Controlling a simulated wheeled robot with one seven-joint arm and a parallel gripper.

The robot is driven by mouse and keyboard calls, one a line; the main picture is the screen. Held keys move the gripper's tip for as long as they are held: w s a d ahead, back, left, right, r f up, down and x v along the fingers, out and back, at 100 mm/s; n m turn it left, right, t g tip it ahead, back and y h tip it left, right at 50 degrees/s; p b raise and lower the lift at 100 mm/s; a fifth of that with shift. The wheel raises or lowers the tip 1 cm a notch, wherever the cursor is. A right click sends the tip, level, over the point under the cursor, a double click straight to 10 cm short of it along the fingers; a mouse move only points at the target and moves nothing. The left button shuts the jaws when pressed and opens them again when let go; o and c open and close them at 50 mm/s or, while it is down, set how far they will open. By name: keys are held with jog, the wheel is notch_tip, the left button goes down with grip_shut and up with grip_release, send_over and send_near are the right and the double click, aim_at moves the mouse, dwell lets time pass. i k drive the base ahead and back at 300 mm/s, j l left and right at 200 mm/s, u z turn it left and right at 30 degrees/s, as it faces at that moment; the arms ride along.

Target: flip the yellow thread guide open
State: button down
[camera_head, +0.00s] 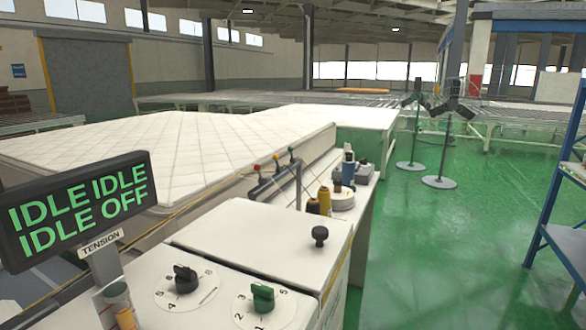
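Several small guides with coloured tips stand in a row along the mattress edge, by the sewing unit. My gripper is not in this view.
A white cabinet (260,235) with a black knob (320,235) stands in front. A black dial (184,278) and green dial (263,296) sit nearer. A display (78,207) reads IDLE and OFF. Spools (324,199) stand behind. A quilted mattress (160,150) lies left; green floor (470,230) is clear right.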

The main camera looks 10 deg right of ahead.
aim_at(276, 156)
jog(key=i+l+u, duration=0.1)
jog(key=i+l, duration=0.25)
jog(key=l, duration=0.3)
jog(key=i+l+u, duration=0.25)
jog(key=l, duration=0.4)
jog(key=i+l, duration=0.2)
jog(key=l, duration=0.15)
jog(key=i+l+u, duration=0.1)
jog(key=i+l, duration=0.2)
jog(key=i+l+u, duration=0.1)
jog(key=i+l, duration=0.15)
jog(key=l, duration=0.15)
jog(key=i+l+u, duration=0.1)
jog(key=i+l, duration=0.15)
jog(key=l, duration=0.15)
jog(key=i+l, duration=0.25)
jog(key=l, duration=0.15)
jog(key=i+u, duration=0.05)
